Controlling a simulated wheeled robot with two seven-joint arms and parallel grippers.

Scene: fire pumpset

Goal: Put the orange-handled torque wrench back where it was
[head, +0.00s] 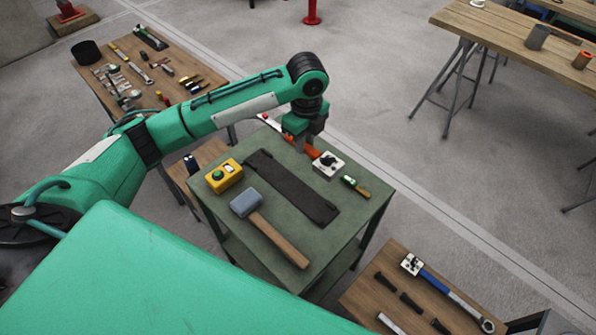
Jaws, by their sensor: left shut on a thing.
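My left gripper (303,148) is over the far part of the green cart top (282,213), pointing down. It is shut on the orange-handled torque wrench (314,153). The orange handle shows just right of the fingers, and a thin pale and red part shows to their upper left, near the cart's far edge. The gripper hides the middle of the wrench. I cannot tell whether the wrench touches the cart top. A black strip (290,187) lies on the cart, nearer to me than the gripper. My right gripper is not in view.
The cart also holds a yellow box (224,176), a mallet (274,232), a white box (328,164) close to the wrench handle and a small brush-like tool (356,187). A wooden table with tools (205,66) stands far left. A blue-handled wrench (445,290) lies lower right.

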